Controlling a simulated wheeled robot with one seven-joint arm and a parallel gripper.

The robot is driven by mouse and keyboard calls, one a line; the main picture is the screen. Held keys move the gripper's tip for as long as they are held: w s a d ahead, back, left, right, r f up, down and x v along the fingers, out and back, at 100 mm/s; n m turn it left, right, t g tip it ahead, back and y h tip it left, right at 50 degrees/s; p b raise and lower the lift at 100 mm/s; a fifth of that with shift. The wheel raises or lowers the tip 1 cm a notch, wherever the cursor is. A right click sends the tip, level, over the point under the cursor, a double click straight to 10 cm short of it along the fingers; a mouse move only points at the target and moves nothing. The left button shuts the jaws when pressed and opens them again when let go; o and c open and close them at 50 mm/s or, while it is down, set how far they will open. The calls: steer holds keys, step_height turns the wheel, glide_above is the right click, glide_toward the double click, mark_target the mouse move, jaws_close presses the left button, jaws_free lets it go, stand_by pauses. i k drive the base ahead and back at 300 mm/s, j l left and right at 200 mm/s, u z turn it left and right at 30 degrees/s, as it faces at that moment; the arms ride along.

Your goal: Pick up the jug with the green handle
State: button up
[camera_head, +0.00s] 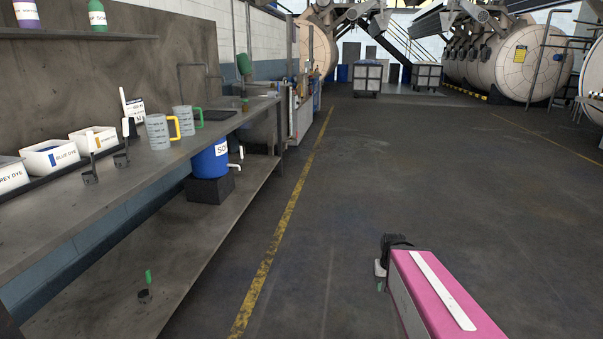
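The jug with the green handle (184,120) stands upright on the grey workbench (232,118) at the left. It is clear with dark markings, and its handle faces right. A similar jug with a yellow handle (157,133) stands just in front of it and to its left. My arm is pink and enters at the lower right. My gripper (381,274) is at the arm's far end, over the floor, well to the right of the bench and apart from both jugs. Its fingers are small and mostly hidden, so I cannot tell their opening.
White dye bins (53,157) and small dark scoops (90,176) sit on the bench left of the jugs. A blue drum (210,160) stands on a black block on the lower shelf (200,235). The floor between bench and arm is clear. Large tanks (515,60) stand far right.

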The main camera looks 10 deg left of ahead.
mark_target(183, 113)
steer(key=i+u, duration=0.2)
steer(key=i, duration=0.35)
steer(key=i+u, duration=0.25)
steer(key=i, duration=0.25)
steer(key=i+l+u, duration=0.2)
steer(key=i, duration=0.35)
